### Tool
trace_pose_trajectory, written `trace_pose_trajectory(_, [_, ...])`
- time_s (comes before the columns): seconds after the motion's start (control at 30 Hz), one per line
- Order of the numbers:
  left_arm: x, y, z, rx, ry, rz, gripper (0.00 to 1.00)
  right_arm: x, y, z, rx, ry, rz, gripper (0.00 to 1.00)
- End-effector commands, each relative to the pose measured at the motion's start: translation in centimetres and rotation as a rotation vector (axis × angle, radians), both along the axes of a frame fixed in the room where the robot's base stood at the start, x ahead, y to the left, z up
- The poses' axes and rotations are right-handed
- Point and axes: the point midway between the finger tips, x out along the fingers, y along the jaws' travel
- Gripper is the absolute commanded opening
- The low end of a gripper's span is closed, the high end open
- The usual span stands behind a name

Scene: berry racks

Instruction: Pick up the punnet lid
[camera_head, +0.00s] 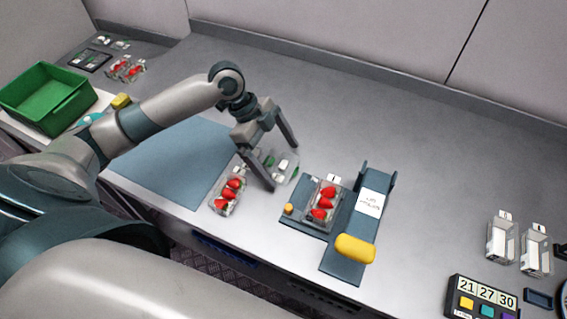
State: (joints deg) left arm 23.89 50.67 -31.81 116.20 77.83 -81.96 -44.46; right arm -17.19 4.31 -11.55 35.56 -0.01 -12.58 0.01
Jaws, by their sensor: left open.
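A clear, flat piece with white and green markings (283,163), which looks like the punnet lid, lies on the grey counter beside the blue mat. My left gripper (284,167) is open, with its two fingers pointing down on either side of this piece. Whether the fingers touch it cannot be told. A clear punnet of strawberries (228,196) stands just left of the near finger. Another strawberry punnet (323,204) sits on a blue-grey fixture (343,262) to the right. My right gripper is not in view.
A yellow rounded block (355,248) lies on the fixture's front end. Clear cartons (501,238) and a number display (482,298) stand at the right. A green crate (47,97) is at the far left.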

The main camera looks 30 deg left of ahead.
Motion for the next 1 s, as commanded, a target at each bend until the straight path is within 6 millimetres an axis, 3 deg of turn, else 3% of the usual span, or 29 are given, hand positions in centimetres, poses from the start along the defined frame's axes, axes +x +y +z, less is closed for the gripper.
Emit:
trace_pose_trajectory(0.53, [0.02, -0.18, -0.43, 0.001, -0.001, 0.0, 1.0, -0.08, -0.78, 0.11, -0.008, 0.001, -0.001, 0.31])
trace_pose_trajectory(0.7, [0.01, -0.18, -0.42, 0.001, 0.0, 0.0, 0.59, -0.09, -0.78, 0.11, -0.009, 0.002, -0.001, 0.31])
trace_pose_trajectory(1.0, [0.02, -0.17, -0.38, 0.001, -0.001, 0.0, 0.58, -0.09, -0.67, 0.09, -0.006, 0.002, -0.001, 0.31])
